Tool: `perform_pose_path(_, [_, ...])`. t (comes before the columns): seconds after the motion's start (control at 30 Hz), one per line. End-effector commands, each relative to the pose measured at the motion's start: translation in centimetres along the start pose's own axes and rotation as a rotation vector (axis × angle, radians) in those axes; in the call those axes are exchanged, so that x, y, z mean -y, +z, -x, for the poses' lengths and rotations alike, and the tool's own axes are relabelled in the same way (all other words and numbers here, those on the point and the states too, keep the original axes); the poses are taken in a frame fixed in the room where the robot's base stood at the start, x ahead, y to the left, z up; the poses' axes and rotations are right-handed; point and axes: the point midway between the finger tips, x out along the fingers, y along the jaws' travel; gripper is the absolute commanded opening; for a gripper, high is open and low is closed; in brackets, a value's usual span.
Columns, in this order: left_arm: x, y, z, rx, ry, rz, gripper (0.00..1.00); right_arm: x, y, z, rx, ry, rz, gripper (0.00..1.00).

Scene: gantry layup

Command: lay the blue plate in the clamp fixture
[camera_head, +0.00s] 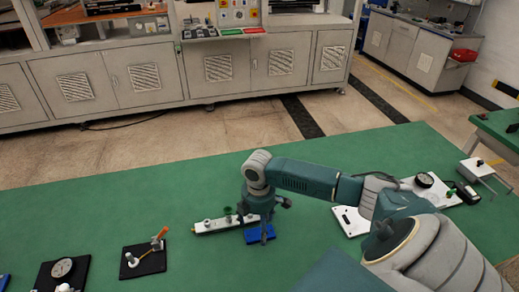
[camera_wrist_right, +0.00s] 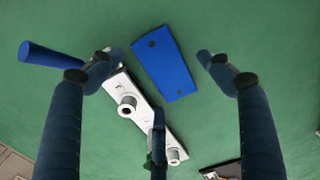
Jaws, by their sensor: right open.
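The blue plate (camera_head: 259,235) lies flat on the green table; in the right wrist view it is a blue rectangle with two dark round spots (camera_wrist_right: 165,63). Beside it is a white bar (camera_head: 212,226) with round posts and green parts, also in the wrist view (camera_wrist_right: 143,112). A black base with an orange-handled clamp (camera_head: 145,260) is further left. I cannot tell for sure which one is the clamp fixture. My right gripper (camera_head: 264,212) is open and empty above the plate, its fingers apart on either side of it in the wrist view (camera_wrist_right: 157,62). My left gripper is not in view.
A black base with a dial gauge (camera_head: 62,270) is at lower left. A blue cylinder (camera_wrist_right: 50,57) shows in the wrist view. The table's far middle is clear.

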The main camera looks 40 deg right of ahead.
Motion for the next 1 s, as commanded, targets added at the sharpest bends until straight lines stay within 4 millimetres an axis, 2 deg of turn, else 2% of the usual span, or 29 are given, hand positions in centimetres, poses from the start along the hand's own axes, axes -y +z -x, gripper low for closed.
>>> perform_pose_path(0.13, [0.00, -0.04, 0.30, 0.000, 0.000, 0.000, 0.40, 0.04, 0.01, -1.23, 0.001, 0.000, 0.000, 0.78])
perform_pose_path(0.37, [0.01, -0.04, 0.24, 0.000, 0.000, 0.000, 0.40, 0.00, 0.02, -1.37, 0.001, 0.002, 0.001, 0.78])
perform_pose_path(0.6, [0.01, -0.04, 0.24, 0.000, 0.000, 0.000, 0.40, 0.00, 0.03, -1.34, 0.001, 0.002, 0.000, 0.30])
perform_pose_path(0.7, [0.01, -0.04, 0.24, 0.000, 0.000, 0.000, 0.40, -0.04, 0.02, -1.30, 0.000, 0.002, 0.000, 0.18])
perform_pose_path(1.0, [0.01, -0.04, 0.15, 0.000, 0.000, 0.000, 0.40, -0.10, 0.00, -0.85, 0.000, 0.004, 0.000, 0.18])
